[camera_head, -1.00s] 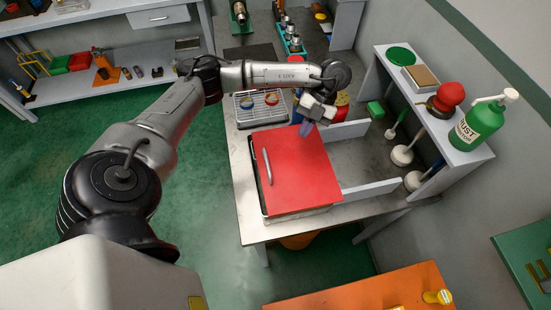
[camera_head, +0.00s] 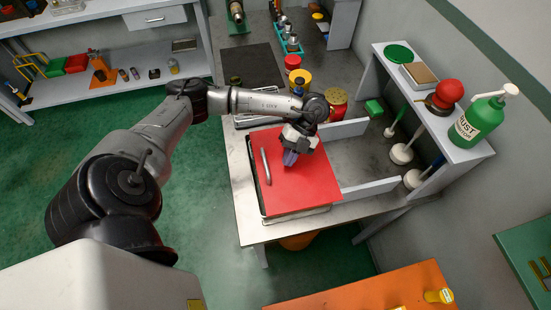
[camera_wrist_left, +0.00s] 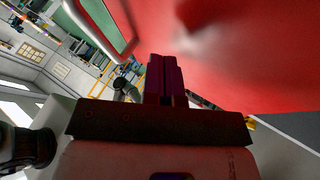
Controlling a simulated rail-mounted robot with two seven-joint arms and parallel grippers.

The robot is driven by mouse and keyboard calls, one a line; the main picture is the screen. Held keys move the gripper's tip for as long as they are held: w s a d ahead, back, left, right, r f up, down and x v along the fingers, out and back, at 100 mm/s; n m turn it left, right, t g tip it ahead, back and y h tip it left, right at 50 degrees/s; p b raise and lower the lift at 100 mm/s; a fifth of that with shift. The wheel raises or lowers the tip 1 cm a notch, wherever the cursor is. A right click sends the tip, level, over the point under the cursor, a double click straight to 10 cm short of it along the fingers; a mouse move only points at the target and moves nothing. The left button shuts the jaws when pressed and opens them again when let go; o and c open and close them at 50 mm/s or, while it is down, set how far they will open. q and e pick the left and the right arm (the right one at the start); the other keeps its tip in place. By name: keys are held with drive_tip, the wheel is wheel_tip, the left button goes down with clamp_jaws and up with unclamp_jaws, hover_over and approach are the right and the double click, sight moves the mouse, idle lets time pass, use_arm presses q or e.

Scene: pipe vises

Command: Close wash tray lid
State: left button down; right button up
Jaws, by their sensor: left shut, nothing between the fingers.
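The wash tray lid (camera_head: 310,190) is a red panel with a pale bar handle (camera_head: 266,166) along its left side. It lies over the wash tray, whose pale rim (camera_head: 298,217) shows along the front edge. I cannot tell whether the lid sits flush. My left gripper (camera_head: 290,160) is shut and empty, its fingers pointing down over the lid's upper middle, right of the handle. The left wrist view shows the shut fingers (camera_wrist_left: 166,75) close to the red lid (camera_wrist_left: 255,50); contact is unclear. The handle (camera_wrist_left: 95,35) is at upper left there. My right gripper is not in view.
Pale low walls (camera_head: 370,189) stand right of the lid. A shelf (camera_head: 460,145) with a green bottle (camera_head: 482,120) and a red-topped item is further right. Behind the arm are red and yellow containers (camera_head: 300,78). An orange table (camera_head: 370,290) is in front.

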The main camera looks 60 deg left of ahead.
sight(275, 168)
use_arm(q)
drive_tip(key=shift+s+a+r+p, duration=0.15)
drive_tip(key=shift+s+a+p, duration=0.05)
drive_tip(key=shift+s, duration=0.8)
drive_tip(key=shift+s+a+r+p, duration=0.15)
drive_tip(key=shift+s+a, duration=0.05)
drive_tip(key=shift+s, duration=0.75)
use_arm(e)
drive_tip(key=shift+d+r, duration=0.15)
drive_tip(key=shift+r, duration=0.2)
